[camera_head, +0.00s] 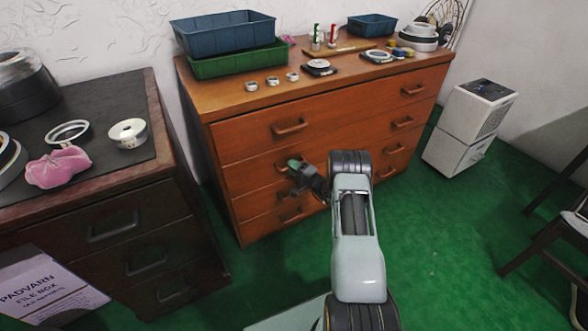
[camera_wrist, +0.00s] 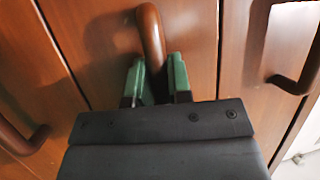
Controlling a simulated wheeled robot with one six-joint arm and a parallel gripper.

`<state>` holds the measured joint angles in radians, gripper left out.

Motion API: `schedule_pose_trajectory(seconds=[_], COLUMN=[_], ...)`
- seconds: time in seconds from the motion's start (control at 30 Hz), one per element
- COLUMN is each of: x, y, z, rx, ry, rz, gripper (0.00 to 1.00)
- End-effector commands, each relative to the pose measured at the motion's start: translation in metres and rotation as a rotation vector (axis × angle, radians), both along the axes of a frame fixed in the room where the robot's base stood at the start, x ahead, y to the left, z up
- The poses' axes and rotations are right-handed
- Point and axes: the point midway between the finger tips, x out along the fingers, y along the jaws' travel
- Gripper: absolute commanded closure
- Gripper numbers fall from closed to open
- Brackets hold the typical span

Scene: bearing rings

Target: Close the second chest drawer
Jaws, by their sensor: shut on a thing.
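The wooden chest (camera_head: 330,107) stands against the wall, with wide drawers one above another and two bar handles on each. The second drawer (camera_head: 250,176) looks about flush with its neighbours in the head view; any small gap is hard to judge. My gripper (camera_head: 300,168) is at the left handle of this drawer. In the wrist view, the green fingertips of my gripper (camera_wrist: 158,82) are on either side of the brown handle (camera_wrist: 151,38), shut on it. The drawer front (camera_wrist: 105,45) shows behind the handle, which is partly hidden by the fingers.
The chest top holds blue bins, a green tray (camera_head: 240,65), rings and small parts. A dark cabinet (camera_head: 125,215) stands at left with rings and a pink item (camera_head: 58,166). A white unit (camera_head: 468,125) and chair (camera_head: 570,220) are right. Green floor (camera_head: 450,240) is clear between.

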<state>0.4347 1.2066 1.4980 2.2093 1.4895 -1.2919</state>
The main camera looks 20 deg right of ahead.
Motion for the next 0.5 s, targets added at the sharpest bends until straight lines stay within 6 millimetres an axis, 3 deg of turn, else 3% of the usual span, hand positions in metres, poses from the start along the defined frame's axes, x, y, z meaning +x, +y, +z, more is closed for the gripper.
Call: schedule_pose_trajectory(seconds=[0.03, 0.07, 0.3, 0.5], x=[0.0035, 0.0036, 0.0022, 0.0014], y=[-0.0001, -0.0001, -0.001, -0.001], z=[0.0029, 0.0031, 0.0022, 0.0019], rx=[-0.003, -0.002, -0.002, -0.001], ry=[-0.004, -0.005, -0.004, -0.003], rz=[-0.004, -0.004, -0.004, -0.002], gripper=[1.0, 0.78, 0.56, 0.56])
